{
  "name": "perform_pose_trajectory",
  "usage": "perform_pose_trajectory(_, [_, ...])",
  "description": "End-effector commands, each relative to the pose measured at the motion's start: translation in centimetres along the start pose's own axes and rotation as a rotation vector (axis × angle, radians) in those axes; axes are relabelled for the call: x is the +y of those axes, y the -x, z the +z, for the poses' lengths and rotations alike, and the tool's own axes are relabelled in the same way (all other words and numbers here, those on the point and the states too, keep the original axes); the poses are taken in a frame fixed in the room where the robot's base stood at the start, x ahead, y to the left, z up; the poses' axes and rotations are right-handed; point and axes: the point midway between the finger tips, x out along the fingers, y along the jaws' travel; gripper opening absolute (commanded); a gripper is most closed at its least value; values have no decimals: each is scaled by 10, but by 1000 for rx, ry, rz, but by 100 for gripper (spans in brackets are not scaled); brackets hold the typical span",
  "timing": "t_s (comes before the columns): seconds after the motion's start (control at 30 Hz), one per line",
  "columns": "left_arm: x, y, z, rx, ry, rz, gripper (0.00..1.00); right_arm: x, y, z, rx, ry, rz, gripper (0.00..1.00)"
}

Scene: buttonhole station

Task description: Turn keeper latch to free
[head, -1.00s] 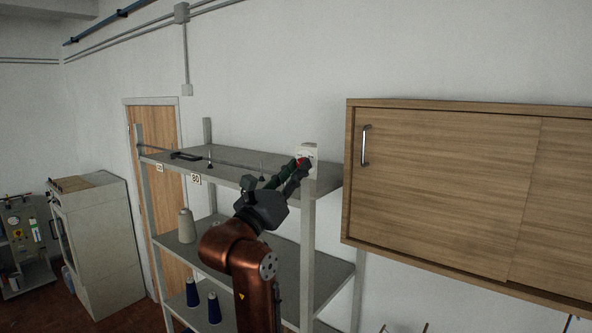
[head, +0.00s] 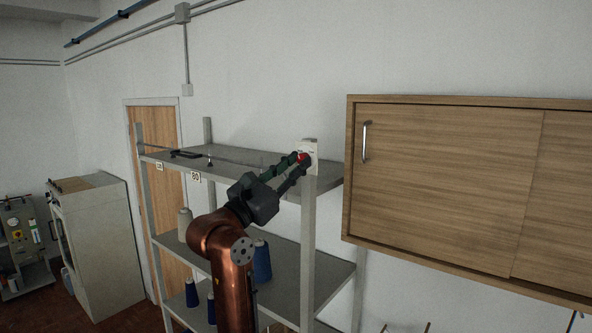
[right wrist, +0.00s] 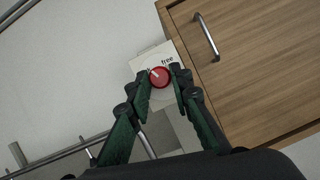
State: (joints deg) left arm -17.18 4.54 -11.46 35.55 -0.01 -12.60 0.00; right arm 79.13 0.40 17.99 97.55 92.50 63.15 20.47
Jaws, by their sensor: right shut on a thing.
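The keeper latch is a red round knob (right wrist: 159,77) on a white plate (right wrist: 152,56) with the word "free" printed on it. In the head view the red knob (head: 303,158) sits on the plate (head: 310,146) at the top of the shelf's front right post. My right gripper (right wrist: 162,88) is shut on the knob, one green finger on each side. A white pointer line shows on the knob, turned to the upper left, away from "free". The other label is partly hidden by a finger. My left gripper is not in view.
A grey shelf rack (head: 230,166) with thread cones (head: 184,224) stands around my arm. A wooden wall cabinet (head: 440,180) with a metal handle is close on the right. A door and a pale cabinet (head: 97,240) are at the left.

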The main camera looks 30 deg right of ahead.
Motion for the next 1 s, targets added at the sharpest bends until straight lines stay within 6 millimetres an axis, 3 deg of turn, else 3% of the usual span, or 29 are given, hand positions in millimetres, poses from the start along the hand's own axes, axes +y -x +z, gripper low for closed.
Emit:
perform_pose_trajectory(0.37, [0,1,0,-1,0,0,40,5,0,3,-4,-326,-135,0])
perform_pose_trajectory(1.0, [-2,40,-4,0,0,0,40,8,-2,7,-9,-874,-364,0])
